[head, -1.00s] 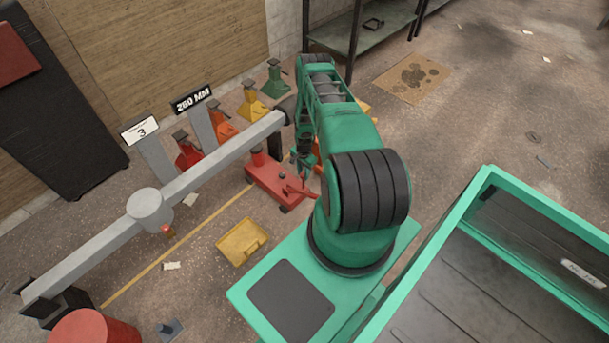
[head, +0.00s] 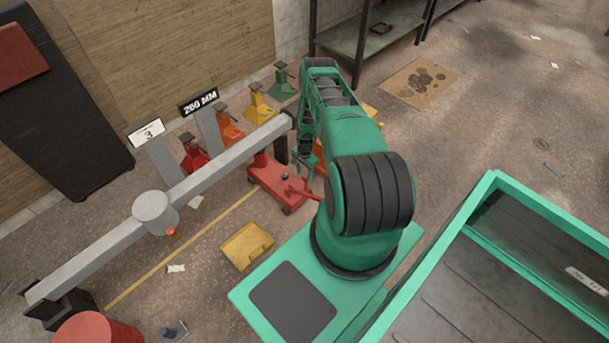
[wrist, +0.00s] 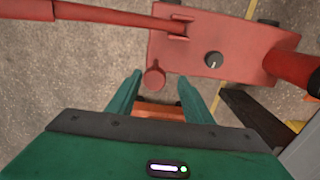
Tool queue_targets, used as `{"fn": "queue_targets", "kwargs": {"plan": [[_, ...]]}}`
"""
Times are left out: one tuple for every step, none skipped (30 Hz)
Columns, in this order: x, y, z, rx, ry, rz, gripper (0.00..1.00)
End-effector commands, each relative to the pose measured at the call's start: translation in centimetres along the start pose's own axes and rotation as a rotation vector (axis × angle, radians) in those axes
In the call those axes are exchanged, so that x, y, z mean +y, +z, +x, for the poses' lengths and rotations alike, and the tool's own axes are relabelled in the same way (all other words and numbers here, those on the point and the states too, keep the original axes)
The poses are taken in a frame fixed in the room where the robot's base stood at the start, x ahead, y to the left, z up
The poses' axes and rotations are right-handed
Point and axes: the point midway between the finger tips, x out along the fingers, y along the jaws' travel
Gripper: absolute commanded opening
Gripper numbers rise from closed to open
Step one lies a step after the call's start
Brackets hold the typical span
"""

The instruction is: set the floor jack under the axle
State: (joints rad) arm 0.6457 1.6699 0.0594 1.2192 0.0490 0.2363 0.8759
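The red floor jack (head: 277,186) stands on the floor beside the far end of the grey axle (head: 228,160); its long handle points toward my base. In the wrist view the jack's red body (wrist: 225,50) carries a dark knob, with the handle (wrist: 110,16) running left and a small round red peg (wrist: 154,77) at its near edge. My gripper (wrist: 160,77) is open, its two green fingers apart with the peg showing between their tips. Contact with the peg cannot be told. In the head view my arm partly hides the gripper (head: 304,168).
Red, orange, yellow and green stands (head: 258,103) line up behind the axle. Signs read "260 MM" (head: 199,101) and "3" (head: 146,132). A red drum (head: 97,329) is near the axle's near end.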

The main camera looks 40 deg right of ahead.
Motion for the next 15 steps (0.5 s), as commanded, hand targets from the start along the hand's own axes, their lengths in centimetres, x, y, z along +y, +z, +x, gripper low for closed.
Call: {"fn": "queue_targets", "kwargs": {"plan": [[0.1, 0.0, 0.0, 0.0, 0.001, 0.0, 0.46], [0.1, 0.0, 0.0, 0.0, 0.002, 0.0, 0.46], [0.1, 0.0, 0.0, 0.0, 0.002, 0.0, 0.46], [0.1, 0.0, -0.1, 0.0, 0.003, 0.0, 0.46], [0.1, 0.0, -0.2, 0.0, 0.003, 0.001, 0.46], [0.1, 0.0, -0.4, 0.0, 0.003, 0.001, 0.46], [0.1, -0.1, -0.6, 0.0, 0.003, 0.001, 0.46], [0.1, -0.1, -0.8, 0.0, 0.003, 0.001, 0.46], [0.1, -0.1, -1.3, 0.0, 0.003, 0.001, 0.46], [0.1, -0.1, -1.7, 0.0, 0.003, 0.001, 0.46], [0.1, -0.1, -2.1, 0.0, 0.003, 0.001, 0.46], [0.1, -0.1, -2.7, 0.0, 0.003, 0.001, 0.46], [0.1, -0.1, -3.2, 0.0, 0.003, 0.001, 0.46], [0.1, -0.1, -3.7, 0.0, 0.003, 0.001, 0.46], [0.0, -0.1, -4.5, 0.001, 0.002, 0.001, 0.46]]}}
